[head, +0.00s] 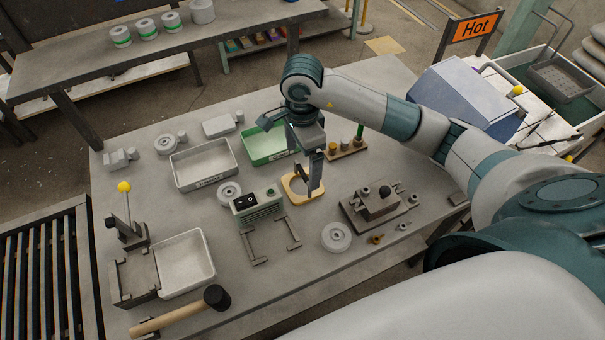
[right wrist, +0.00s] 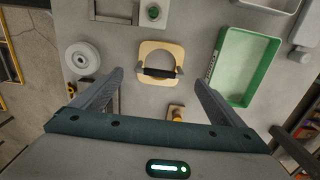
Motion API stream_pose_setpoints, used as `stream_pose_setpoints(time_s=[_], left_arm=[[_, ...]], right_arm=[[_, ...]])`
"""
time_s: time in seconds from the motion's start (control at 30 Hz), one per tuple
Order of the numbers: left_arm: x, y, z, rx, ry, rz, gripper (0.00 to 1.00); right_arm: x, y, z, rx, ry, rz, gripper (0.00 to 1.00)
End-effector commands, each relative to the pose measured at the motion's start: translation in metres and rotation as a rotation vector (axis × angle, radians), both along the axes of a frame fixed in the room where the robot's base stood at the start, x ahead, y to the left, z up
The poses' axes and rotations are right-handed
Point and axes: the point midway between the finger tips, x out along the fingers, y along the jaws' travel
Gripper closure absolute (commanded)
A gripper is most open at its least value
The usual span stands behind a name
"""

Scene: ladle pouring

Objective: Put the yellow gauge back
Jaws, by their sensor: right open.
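The pale yellow square plate with a round opening (head: 290,184), which looks like the yellow gauge, lies on the table near its middle. In the right wrist view the yellow gauge (right wrist: 166,49) has a dark bar with grey ends across it. My right gripper (head: 311,184) hangs over the gauge, fingers down. In the right wrist view my right gripper (right wrist: 159,80) is open, with nothing between its fingers. A small wooden stand (head: 349,150) behind the gauge holds short pegs and a green upright piece; it is partly visible in the right wrist view (right wrist: 176,106). My left gripper is not visible.
A green tray (head: 258,155) stands behind the gauge and a grey-green device (head: 262,210) stands left of it. A metal fixture (head: 358,215) is to the right. A round grey part (head: 336,237) is in front. A mallet (head: 170,318) lies at the front left.

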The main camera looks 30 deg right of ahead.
Motion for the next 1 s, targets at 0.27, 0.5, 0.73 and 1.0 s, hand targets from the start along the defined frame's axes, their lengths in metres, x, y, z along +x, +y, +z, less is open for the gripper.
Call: stream_pose_setpoints(time_s=[0.27, 0.5, 0.73, 1.0], left_arm=[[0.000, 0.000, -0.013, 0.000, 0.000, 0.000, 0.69], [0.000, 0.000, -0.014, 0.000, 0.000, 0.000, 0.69], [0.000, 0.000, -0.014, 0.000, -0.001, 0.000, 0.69], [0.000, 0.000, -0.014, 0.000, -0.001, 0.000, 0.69]], right_arm=[[0.001, -0.001, 0.033, -0.001, -0.003, 0.000, 0.07], [0.000, 0.000, 0.042, 0.000, 0.000, 0.000, 0.07], [0.000, 0.000, 0.042, 0.000, 0.001, 0.000, 0.07], [0.000, 0.000, 0.042, 0.000, 0.001, 0.000, 0.07]])
